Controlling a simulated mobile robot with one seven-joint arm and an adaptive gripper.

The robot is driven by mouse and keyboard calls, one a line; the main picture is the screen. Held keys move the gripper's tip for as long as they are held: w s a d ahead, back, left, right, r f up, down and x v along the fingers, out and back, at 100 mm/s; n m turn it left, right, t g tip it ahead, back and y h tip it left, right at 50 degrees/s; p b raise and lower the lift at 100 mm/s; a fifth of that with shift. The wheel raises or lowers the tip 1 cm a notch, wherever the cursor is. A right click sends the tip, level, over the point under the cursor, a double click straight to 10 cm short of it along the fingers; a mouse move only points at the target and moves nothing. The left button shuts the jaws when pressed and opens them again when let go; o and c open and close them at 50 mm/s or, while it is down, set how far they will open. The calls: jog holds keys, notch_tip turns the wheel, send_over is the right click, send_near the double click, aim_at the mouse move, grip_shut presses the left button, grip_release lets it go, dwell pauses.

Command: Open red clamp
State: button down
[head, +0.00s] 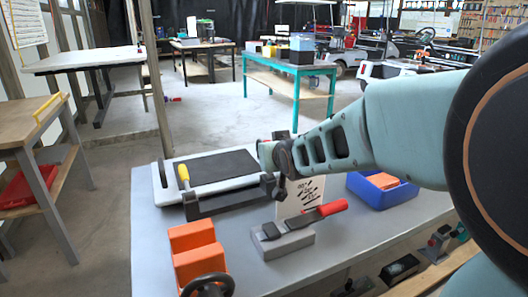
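The red clamp (288,238) stands near the middle of the grey table, a grey block base with dark metal parts on top. Its red handle (332,208) points right and slightly up, on a dark lever lying low over the base. My arm reaches in from the right, and my gripper (281,165) is at its end, above and behind the clamp, apart from the red handle. The gripper is small and dark against the things behind it, so I cannot tell its finger opening or whether it touches the bar behind.
A white panel with a black pad (212,168) lies behind, with a dark bar (222,200) and yellow handle (183,173) at its front. A marked card (303,192) stands behind the clamp. Orange blocks (196,250), a black handwheel (208,287) and a blue bin (384,193) flank it.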

jog(key=shift+s, duration=0.1)
dwell(0.4)
jog(key=c, duration=1.8)
grip_release()
jog(key=shift+o, duration=0.2)
